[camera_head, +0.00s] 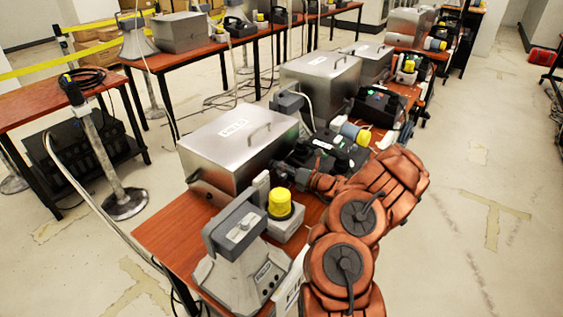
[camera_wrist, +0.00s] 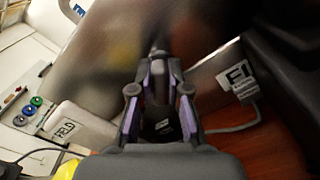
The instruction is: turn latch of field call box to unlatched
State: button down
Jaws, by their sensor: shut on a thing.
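My gripper (camera_head: 284,170) is at the right side of a large steel box (camera_head: 225,135) with a white label and a top handle. In the wrist view my gripper's two fingers, with purple pads, converge (camera_wrist: 159,68) on a small dark part (camera_wrist: 158,48), which seems to be the latch. Its shape and turn are too blurred and covered to tell. The steel box, probably the field call box, stands closed on the wooden table. My orange-covered arm reaches in from the lower right and hides part of the table.
A grey horn speaker (camera_head: 240,262) and a yellow-topped beacon (camera_head: 281,205) stand at the near table end. A black device (camera_head: 335,150) lies just beyond my gripper. A panel with coloured buttons (camera_wrist: 30,110) is at the wrist view's left.

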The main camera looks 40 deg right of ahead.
jog(key=shift+m+p, duration=0.4)
jog(key=shift+m, duration=0.8)
jog(key=c, duration=1.1)
grip_release()
jog(key=v, duration=1.2)
